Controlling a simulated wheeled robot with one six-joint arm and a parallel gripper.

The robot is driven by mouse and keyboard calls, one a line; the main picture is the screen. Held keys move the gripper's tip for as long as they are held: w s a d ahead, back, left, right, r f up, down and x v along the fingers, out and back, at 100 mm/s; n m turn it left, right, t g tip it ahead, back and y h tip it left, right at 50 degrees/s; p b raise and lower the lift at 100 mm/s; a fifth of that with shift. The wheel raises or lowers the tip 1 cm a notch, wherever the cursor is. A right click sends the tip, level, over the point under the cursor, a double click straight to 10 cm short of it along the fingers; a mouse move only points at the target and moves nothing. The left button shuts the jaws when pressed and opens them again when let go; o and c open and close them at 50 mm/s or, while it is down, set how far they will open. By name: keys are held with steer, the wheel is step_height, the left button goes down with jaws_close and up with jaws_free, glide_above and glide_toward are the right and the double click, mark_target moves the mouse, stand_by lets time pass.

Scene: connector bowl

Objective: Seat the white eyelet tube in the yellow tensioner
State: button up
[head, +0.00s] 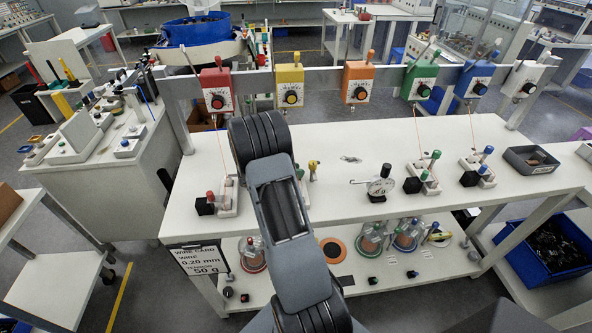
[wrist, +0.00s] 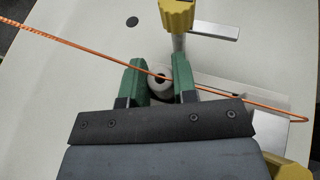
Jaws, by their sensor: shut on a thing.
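In the wrist view my gripper (wrist: 160,70) has its two green fingers shut on a pale round piece (wrist: 153,91) with a dark central hole, seen end-on; it looks like the white eyelet tube. An orange wire crosses at the hole; I cannot tell whether it runs through it or over it. Just beyond the fingers is a yellow knob (wrist: 177,13) on a grey post. In the head view the yellow tensioner (head: 290,82), a box with a black dial, hangs on the rail. My arm hides the gripper and the tube there.
Red (head: 217,80), orange (head: 357,78) and green (head: 420,72) tensioners share the rail with more to the right. A dark tray (head: 530,159) is at right.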

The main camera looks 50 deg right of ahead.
steer(key=o, duration=0.9)
steer(key=shift+r, duration=0.1)
steer(key=shift+w+a, duration=0.1)
steer(key=shift+a, duration=0.15)
steer(key=b+v, duration=0.2)
steer(key=v, duration=0.9)
steer(key=s+a+r+m+t+y, duration=0.4)
steer(key=s+a+m+y, duration=0.2)
steer(key=a, duration=0.6)
steer(key=s+a+r+m+t+y, duration=0.4)
steer(key=s+a+m+y, duration=0.3)
steer(key=a, duration=0.4)
steer(key=shift+s+a+r+m, duration=0.45)
steer(key=shift+r+m, duration=0.25)
steer(key=shift+r, duration=0.1)
steer(key=shift+d, duration=0.1)
